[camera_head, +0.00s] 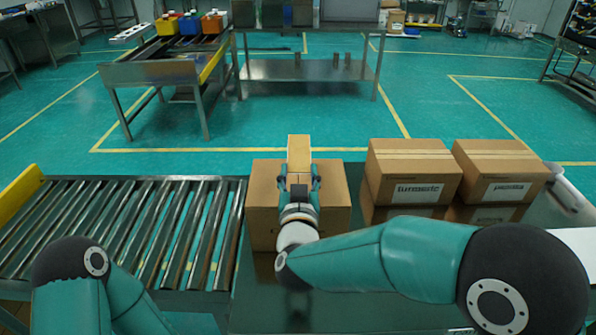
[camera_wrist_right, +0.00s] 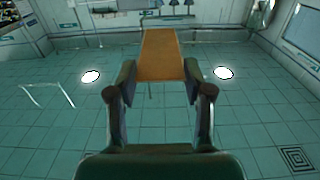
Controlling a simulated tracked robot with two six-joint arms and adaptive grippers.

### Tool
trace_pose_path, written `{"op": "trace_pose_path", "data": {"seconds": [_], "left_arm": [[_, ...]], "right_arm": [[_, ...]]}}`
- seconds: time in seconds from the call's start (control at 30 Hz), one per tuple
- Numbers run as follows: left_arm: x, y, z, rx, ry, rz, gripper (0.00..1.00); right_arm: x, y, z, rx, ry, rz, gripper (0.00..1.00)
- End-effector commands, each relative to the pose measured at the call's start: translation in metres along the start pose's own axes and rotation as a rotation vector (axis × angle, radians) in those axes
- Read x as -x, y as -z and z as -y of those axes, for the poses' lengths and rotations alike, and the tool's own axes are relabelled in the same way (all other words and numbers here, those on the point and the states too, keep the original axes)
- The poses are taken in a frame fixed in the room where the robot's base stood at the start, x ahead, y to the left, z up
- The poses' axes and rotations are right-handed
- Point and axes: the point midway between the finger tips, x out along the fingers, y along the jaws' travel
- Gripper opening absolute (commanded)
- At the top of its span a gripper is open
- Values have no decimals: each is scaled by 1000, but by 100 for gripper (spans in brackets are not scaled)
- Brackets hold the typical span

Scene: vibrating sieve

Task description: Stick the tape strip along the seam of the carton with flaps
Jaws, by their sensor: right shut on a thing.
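My right gripper (camera_head: 299,180) is shut on a tan tape strip (camera_head: 299,150), which sticks out past the fingertips, away from me. In the right wrist view the strip (camera_wrist_right: 161,55) lies flat between the two fingers (camera_wrist_right: 158,88). A brown carton (camera_head: 335,215) stands on the metal table beneath the gripper in the head view. The gripper, wrist and strip hide the middle of its top, so its seam and flaps cannot be made out. I cannot tell whether the strip touches the carton. My left arm shows at the lower left; its gripper is out of view.
A carton labelled turmeric (camera_head: 412,170) and a carton labelled paprika (camera_head: 501,170) stand to the right, each with a pale band on top. A roller conveyor (camera_head: 130,225) lies to the left. The dark table surface (camera_head: 255,290) is bare in front of the carton.

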Motion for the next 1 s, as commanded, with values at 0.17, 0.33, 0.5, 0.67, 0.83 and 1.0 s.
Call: {"op": "trace_pose_path", "data": {"seconds": [0.17, 0.33, 0.5, 0.67, 0.83, 1.0], "left_arm": [[-12, 0, 4, 0, 0, 0, 0], [-22, 0, 8, 0, 0, 0, 0], [-34, 0, 12, 0, 0, 0, 0], [-44, 0, 16, 0, 0, 0, 0], [-48, 0, 17, 0, 0, 0, 0], [-48, 0, 17, 0, 0, 0, 0]], "right_arm": [[0, -18, 2, 0, 3, 1, 39], [0, -35, 2, 0, 4, 2, 39], [0, -52, 3, -1, 5, 0, 39], [0, -63, 3, 0, 5, 0, 39], [-1, -67, 3, 0, 5, 0, 39], [-1, -66, 3, 0, 5, 0, 39]]}}
